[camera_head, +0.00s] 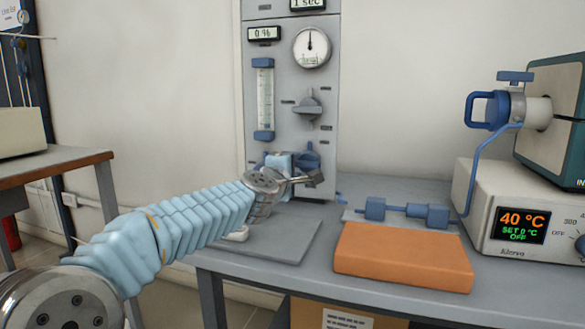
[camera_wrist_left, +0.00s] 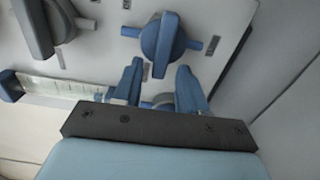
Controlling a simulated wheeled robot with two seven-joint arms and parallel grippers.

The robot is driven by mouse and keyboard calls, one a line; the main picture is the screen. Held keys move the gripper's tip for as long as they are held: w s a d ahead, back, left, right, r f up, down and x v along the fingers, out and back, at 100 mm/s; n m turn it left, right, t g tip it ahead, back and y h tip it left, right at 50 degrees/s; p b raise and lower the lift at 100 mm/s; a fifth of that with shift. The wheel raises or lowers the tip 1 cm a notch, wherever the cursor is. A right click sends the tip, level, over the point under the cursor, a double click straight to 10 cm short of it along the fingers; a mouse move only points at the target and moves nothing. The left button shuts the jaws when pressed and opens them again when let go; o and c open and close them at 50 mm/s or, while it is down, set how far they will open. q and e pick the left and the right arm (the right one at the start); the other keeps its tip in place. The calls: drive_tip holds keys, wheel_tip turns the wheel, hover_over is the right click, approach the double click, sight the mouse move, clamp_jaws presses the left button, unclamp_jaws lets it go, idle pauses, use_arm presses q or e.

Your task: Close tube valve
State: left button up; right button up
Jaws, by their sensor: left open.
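A blue valve knob (camera_head: 309,156) sits low on the grey control panel, partly hidden by my left gripper. In the left wrist view this round blue knob (camera_wrist_left: 163,42), with a raised bar handle and a short stub on each side, is just ahead of the fingertips. My left gripper (camera_head: 314,172) is at the panel's foot. Its two blue fingers (camera_wrist_left: 158,68) are apart, pointing at the knob, with nothing visible held between them. I cannot tell whether they touch it. Another blue valve (camera_head: 490,109) is on the furnace's tube fitting at the right. My right gripper is not in view.
Above the blue knob are a grey knob (camera_head: 308,106), a flow meter (camera_head: 264,100) and a round gauge (camera_head: 312,47). An orange block (camera_head: 403,256) and blue tube fittings (camera_head: 405,210) lie on the bench. A furnace controller (camera_head: 480,210) stands at the right.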

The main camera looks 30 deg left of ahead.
use_arm(q)
drive_tip(key=p+v, duration=0.1)
drive_tip(key=v, duration=1.2)
drive_tip(key=shift+s+d, duration=0.2)
drive_tip(key=shift+s, duration=0.15)
